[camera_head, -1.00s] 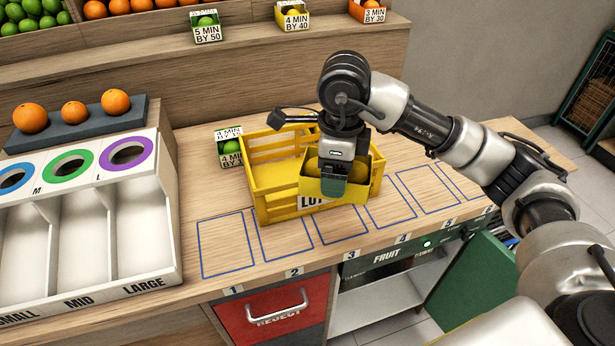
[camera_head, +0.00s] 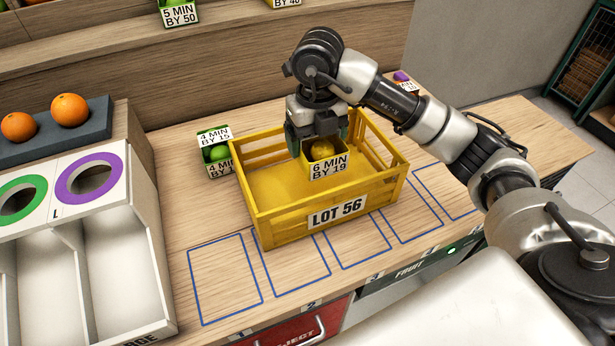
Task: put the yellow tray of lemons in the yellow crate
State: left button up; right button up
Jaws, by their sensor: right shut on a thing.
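The yellow crate (camera_head: 285,229), labelled LOT 56, stands on the wooden counter, open at the top. My right gripper (camera_head: 318,133) is over the back part of the crate and shut on the small yellow tray (camera_head: 309,168). The tray's label reads 6 MIN BY 19, and a lemon (camera_head: 323,145) shows in it. The tray is upright within the crate's outline, near its back. I cannot tell whether it touches the crate floor. The gripper hides part of the tray's contents. My left gripper is not in view.
A green tray of limes (camera_head: 216,150) stands close beside the crate's left side. A white sorting bin (camera_head: 120,240) with oranges above it is at left. Another small tray (camera_head: 404,84) is behind my right arm. Blue outlined squares in front are empty.

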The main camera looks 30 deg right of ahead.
jog(key=f, duration=0.5)
jog(key=shift+s+f, duration=0.2)
jog(key=shift+f, duration=0.05)
notch_tip(320, 180, down, 4)
jog(key=shift+r+p, duration=0.2)
jog(key=shift+p, duration=0.15)
jog(key=shift+f, duration=0.3)
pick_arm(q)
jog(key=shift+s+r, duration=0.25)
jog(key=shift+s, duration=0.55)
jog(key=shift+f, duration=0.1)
pick_arm(e)
jog(key=o, duration=0.7)
jog(key=shift+f, duration=0.15)
jog(key=shift+c, duration=0.2)
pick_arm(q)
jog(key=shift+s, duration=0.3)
pick_arm(e)
jog(key=shift+o, duration=1.3)
